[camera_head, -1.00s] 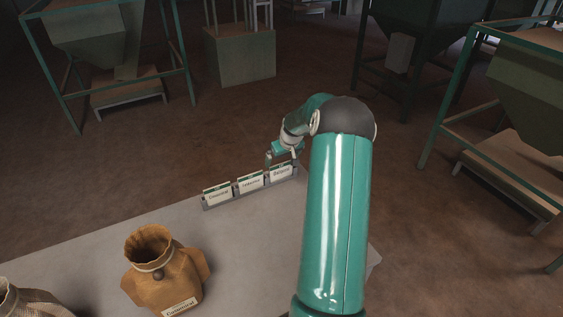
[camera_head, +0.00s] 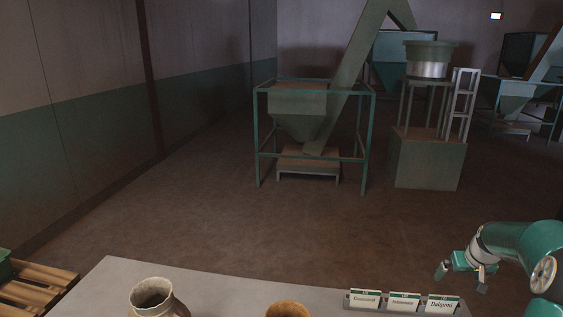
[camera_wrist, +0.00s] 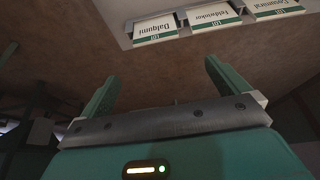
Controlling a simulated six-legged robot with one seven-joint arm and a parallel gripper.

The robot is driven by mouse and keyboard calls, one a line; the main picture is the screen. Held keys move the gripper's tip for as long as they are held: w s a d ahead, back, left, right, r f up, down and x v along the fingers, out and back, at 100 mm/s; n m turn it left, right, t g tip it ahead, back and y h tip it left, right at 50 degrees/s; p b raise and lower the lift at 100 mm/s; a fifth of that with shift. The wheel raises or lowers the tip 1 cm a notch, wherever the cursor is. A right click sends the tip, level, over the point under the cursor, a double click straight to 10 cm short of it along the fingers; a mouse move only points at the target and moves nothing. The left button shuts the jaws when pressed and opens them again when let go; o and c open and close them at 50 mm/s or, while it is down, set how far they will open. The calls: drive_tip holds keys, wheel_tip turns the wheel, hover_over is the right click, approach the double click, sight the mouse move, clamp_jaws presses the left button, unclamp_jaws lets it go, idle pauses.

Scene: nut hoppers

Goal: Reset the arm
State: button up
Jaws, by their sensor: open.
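My gripper (camera_head: 461,279) is at the right of the head view, above and just right of the card rack. It is open and empty. In the wrist view its two green fingers (camera_wrist: 163,78) stand wide apart with only floor between them. The card rack (camera_wrist: 125,38) holds a Dalqumi card (camera_wrist: 155,30), a middle card (camera_wrist: 215,18) and a third card (camera_wrist: 278,8). The rack is apart from the fingers. My arm bends in from the right edge of the head view.
A pale table (camera_head: 225,285) runs along the bottom of the head view. A light sack (camera_head: 155,296) and a brown sack (camera_head: 288,309) stand on it, cut off below. A wooden pallet (camera_head: 35,288) is at left. Hoppers (camera_head: 300,112) stand beyond open floor.

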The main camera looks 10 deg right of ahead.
drive_tip(key=s+a+r+n, duration=0.1)
drive_tip(key=s+a+r, duration=0.1)
drive_tip(key=a+r, duration=0.8)
drive_tip(key=s+a+r+n, duration=0.1)
drive_tip(key=a+r, duration=0.3)
drive_tip(key=a, duration=1.2)
drive_tip(key=s+a+r+n+t+y, duration=0.1)
drive_tip(key=s+a, duration=1.7)
drive_tip(key=s, duration=0.1)
drive_tip(key=shift+a+r, duration=0.25)
drive_tip(key=shift+d, duration=0.1)
